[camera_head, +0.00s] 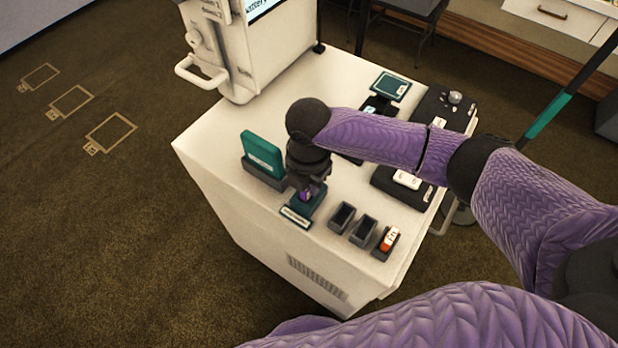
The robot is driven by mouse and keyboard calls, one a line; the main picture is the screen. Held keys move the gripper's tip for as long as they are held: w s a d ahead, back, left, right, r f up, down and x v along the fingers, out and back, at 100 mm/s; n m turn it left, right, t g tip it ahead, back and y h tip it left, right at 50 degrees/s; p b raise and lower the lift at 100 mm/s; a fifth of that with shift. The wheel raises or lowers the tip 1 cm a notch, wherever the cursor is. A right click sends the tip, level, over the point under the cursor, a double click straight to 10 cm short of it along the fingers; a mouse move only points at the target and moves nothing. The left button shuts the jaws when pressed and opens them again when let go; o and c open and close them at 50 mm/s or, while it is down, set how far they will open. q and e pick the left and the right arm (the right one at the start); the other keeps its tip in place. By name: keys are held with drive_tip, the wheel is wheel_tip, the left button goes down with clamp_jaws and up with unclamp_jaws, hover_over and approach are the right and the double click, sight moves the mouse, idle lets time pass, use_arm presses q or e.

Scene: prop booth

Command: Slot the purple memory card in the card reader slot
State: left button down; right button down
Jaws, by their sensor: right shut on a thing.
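My right gripper (307,188) points down over the front left part of the white cabinet top. It is shut on the purple memory card (306,195), of which only a small purple piece shows between the fingers. Directly below is a dark teal block (313,206) with a white label (296,217) at its front, which looks like the card reader. The gripper hides most of its top and the slot, so I cannot tell whether the card is in the slot or just above it. My left gripper is not in view.
A larger teal block (263,152) stands in a grey holder left of the gripper. To the right are two empty dark holders (342,218) (364,230) and one with an orange-and-white item (390,239). Dark devices (444,108) line the right edge. A white machine (255,50) stands behind.

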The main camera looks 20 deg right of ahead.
drive_tip(key=shift+f, duration=0.25)
drive_tip(key=c, duration=0.5)
unclamp_jaws()
drive_tip(key=shift+r+p, duration=0.55)
wheel_tip(320, 180, up, 4)
drive_tip(key=p, duration=0.3)
drive_tip(key=shift+f+p, duration=0.15)
drive_tip(key=shift+p, duration=0.25)
wheel_tip(320, 180, up, 2)
drive_tip(key=p, duration=0.2)
drive_tip(key=shift+r+p, duration=0.25)
drive_tip(key=shift+p, duration=0.15)
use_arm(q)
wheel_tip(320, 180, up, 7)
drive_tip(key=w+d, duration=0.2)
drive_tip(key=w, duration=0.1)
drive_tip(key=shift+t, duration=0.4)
use_arm(e)
drive_tip(key=shift+f, duration=0.15)
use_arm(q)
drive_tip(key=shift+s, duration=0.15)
